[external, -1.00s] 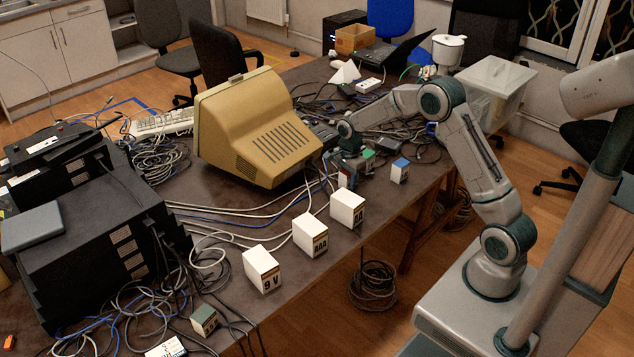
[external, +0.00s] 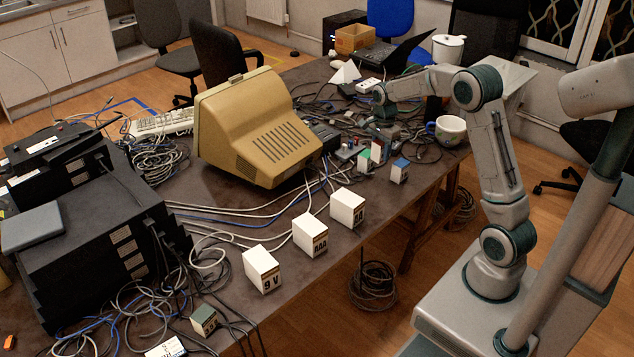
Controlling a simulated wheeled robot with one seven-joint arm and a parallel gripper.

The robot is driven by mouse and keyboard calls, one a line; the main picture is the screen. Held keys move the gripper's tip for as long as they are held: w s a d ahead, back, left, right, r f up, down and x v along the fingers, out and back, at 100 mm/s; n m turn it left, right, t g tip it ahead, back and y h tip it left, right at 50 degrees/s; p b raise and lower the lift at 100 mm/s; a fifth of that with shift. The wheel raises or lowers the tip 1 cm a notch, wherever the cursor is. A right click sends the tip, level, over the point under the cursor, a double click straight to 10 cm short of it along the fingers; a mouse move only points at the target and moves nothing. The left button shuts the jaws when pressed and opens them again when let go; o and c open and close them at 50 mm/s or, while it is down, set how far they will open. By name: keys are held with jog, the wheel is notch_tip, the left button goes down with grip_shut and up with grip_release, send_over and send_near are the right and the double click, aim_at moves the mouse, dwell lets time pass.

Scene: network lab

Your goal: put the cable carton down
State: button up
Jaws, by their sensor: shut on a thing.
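My gripper (external: 379,136) is at the right part of the table, pointing down, small and partly lost against the clutter. It is shut on a small white and reddish carton (external: 377,152), which I take to be the cable carton. The carton is about upright, just behind a green-topped white box (external: 364,160). I cannot tell whether its bottom touches the table (external: 345,262). The fingertips are too small to make out.
White battery boxes (external: 347,208) line the front edge. A beige monitor (external: 248,127) stands left. Cables and devices crowd the area behind my gripper.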

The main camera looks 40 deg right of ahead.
jog(key=shift+s+d+r, duration=0.3)
jog(key=shift+d, duration=0.1)
jog(key=w+a+n+p, duration=0.1)
jog(key=w+a+n, duration=0.1)
jog(key=w+a, duration=0.3)
jog(key=w+a+n+p, duration=0.1)
jog(key=w+a+n, duration=0.15)
jog(key=a, duration=0.55)
jog(key=n+p, duration=0.5)
jog(key=n, duration=0.1)
send_over(237, 248)
jog(key=d, duration=0.1)
notch_tip(237, 248, down, 6)
jog(key=shift+s+r, duration=0.1)
jog(key=shift+a+f, duration=0.45)
jog(key=shift+a, duration=0.05)
jog(key=shift+f, duration=2)
